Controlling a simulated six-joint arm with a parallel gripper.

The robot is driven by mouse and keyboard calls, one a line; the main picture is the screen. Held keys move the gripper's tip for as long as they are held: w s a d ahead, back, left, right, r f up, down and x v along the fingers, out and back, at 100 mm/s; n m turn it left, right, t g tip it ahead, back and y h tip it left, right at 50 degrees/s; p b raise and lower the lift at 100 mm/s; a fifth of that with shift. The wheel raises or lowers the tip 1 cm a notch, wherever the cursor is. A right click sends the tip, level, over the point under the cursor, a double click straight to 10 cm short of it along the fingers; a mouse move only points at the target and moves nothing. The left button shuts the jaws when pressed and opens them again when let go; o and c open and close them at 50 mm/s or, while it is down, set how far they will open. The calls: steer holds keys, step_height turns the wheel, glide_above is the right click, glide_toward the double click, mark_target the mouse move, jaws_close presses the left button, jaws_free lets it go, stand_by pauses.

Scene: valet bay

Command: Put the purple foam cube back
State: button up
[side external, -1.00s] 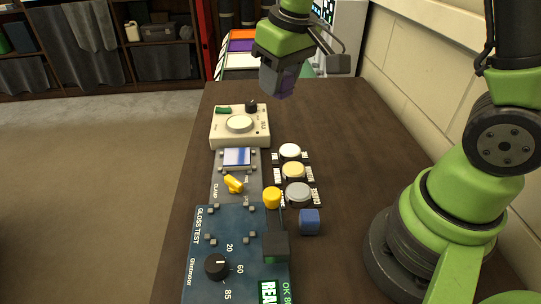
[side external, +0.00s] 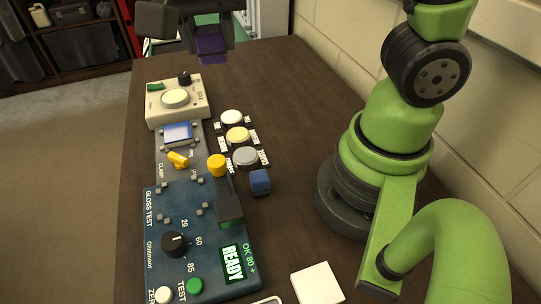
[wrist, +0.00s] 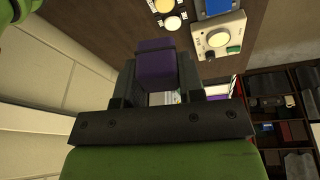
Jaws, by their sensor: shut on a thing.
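The purple foam cube (side external: 211,47) is held at the top of the side view, above the far end of the dark table. My gripper (side external: 209,32) is shut on it, partly cut off by the top edge. In the wrist view the purple cube (wrist: 155,66) sits between the two dark fingers of my gripper (wrist: 157,75). The cube appears clear of the tabletop. No empty spot for the cube can be made out.
A cream dial box (side external: 178,101), a blue gloss tester (side external: 200,216), three round pots (side external: 238,135), a yellow cylinder (side external: 217,165) and a dark blue cube (side external: 260,182) stand on the table (side external: 290,95). A white square (side external: 317,283) lies nearer. A wall runs along the right.

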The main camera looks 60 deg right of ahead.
steer(key=s+a+m+g, duration=0.25)
steer(key=s+m, duration=0.25)
steer(key=m, duration=0.3)
steer(key=m+g+y, duration=0.2)
steer(key=m, duration=0.6)
glide_above(276, 220)
step_height(276, 220, down, 15)
steer(key=w, duration=0.1)
steer(key=shift+f, duration=0.15)
steer(key=shift+a, duration=0.1)
steer(key=shift+f, duration=4.75)
steer(key=shift+f, duration=0.2)
steer(key=o, duration=0.8)
